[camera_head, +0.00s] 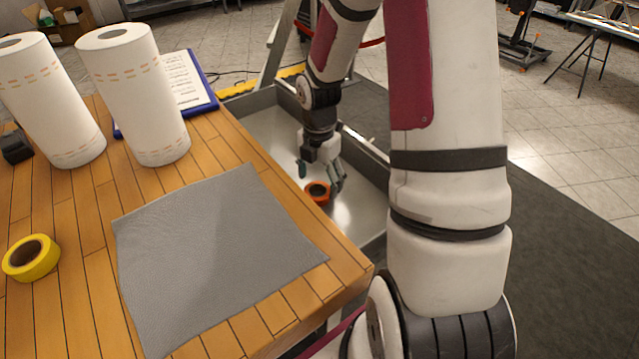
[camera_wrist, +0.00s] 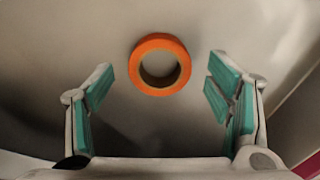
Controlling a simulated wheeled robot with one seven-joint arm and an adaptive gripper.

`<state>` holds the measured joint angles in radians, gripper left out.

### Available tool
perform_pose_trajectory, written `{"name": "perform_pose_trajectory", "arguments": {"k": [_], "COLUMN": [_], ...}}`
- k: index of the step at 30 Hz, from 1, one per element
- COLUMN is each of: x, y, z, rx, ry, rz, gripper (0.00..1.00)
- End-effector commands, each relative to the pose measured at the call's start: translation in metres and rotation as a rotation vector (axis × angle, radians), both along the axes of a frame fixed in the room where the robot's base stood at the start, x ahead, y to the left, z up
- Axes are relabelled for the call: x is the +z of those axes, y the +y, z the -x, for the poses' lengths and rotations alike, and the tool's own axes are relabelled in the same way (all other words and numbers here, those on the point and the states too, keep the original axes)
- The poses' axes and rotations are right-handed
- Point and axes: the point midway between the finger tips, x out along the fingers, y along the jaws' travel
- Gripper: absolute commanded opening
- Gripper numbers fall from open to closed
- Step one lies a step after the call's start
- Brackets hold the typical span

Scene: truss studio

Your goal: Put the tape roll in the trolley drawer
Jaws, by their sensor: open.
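An orange tape roll (camera_head: 317,191) lies in the grey metal trolley drawer (camera_head: 262,132), near the side by the table. In the wrist view the orange roll (camera_wrist: 160,65) lies flat on the drawer floor (camera_wrist: 240,25), its hole showing. My gripper (camera_head: 320,178) is inside the drawer space, pointing down, just above the roll. In the wrist view its teal-padded fingers (camera_wrist: 160,95) are spread wide and empty, with the roll apart from both pads. A yellow tape roll (camera_head: 31,258) lies on the wooden table at the left.
The wooden table (camera_head: 85,205) borders the drawer on the left. It holds a grey mat (camera_head: 210,255), two white paper towel rolls (camera_head: 135,95), a blue clipboard (camera_head: 186,85) and a small black object (camera_head: 16,146). The rest of the drawer floor looks clear.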

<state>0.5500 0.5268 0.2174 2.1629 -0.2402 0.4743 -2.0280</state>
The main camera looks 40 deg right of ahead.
Motion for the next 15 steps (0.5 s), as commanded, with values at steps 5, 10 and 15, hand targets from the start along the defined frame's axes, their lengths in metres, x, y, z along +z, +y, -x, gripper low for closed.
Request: {"name": "perform_pose_trajectory", "arguments": {"k": [5,10,15], "x": [0.042,0.074,0.094], "y": [-0.001,-0.001,0.000], "z": [0.000,0.000,0.000], "rx": [-0.002,0.000,0.000], "ry": [-0.004,-0.004,-0.002], "rz": [0.003,0.002,0.002], "gripper": [0.73,0.73,0.73]}}
